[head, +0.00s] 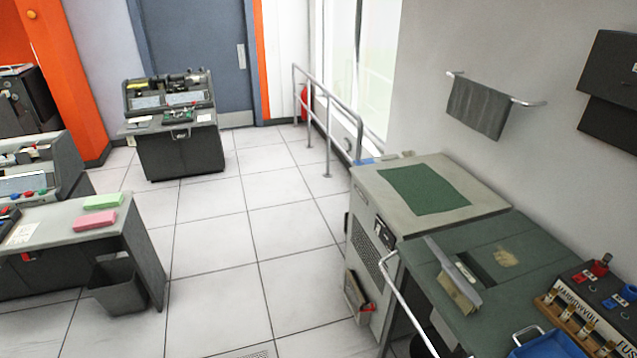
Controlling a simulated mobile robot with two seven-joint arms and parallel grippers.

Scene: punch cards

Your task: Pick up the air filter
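I cannot make out with certainty which thing is the air filter. A dark perforated grille (370,262) shows on the side of the grey cabinet (482,190) at the right. Low on that side, a small holder (357,298) carries thin items, with a bit of red showing; they are too small to identify. Neither of my grippers is in the head view.
A green worktable (545,250) adjoins the cabinet, with a labelled fuse box (600,300) and a blue tray (548,345). A console (180,140) stands by the blue door. A grey bin (118,287) is at left. The tiled floor (215,250) between is clear.

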